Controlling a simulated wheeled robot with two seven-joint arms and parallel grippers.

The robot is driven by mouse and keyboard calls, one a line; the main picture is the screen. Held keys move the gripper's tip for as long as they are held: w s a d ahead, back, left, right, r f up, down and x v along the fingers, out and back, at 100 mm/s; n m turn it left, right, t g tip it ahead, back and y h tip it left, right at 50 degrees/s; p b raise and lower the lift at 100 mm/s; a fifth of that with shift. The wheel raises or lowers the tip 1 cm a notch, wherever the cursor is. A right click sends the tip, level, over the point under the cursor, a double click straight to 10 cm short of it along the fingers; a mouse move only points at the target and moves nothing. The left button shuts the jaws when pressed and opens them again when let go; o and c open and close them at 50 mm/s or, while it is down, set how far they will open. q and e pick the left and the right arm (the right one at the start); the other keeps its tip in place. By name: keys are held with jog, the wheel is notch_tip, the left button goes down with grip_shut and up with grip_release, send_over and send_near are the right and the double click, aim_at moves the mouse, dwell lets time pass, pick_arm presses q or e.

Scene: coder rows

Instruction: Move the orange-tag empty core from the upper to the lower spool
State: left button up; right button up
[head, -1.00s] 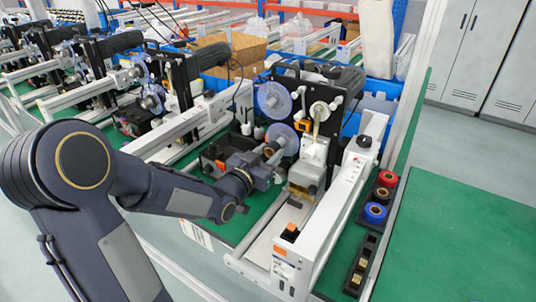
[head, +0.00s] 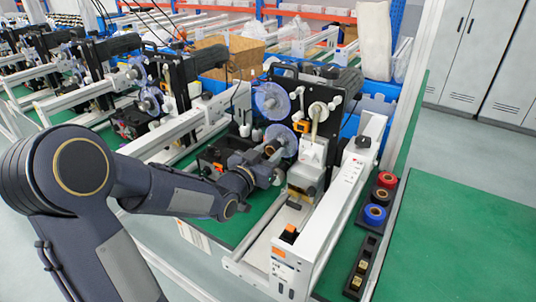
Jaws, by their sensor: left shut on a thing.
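The coder with the orange tag (head: 289,228) stands in front of me. Its upper spool (head: 271,98) is a clear bluish disc on the black back plate. Its lower spool (head: 285,136) is a similar disc below it, partly hidden by my left gripper. My left gripper (head: 267,154) is in front of the lower spool, shut on a small brown ring, the empty core (head: 271,149). The fingers hide part of the core. I cannot tell whether the core is on the lower spool's hub or just in front of it. My right gripper is not in view.
The coder's white rail (head: 335,205) runs towards me. More coders stand in a row at left. The green table (head: 460,235) at right is clear.

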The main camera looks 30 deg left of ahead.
pick_arm(q)
jog(key=shift+w+d+b, duration=0.1)
jog(key=shift+w+b, duration=0.35)
jog(key=shift+w, duration=0.8)
jog(key=o, duration=1)
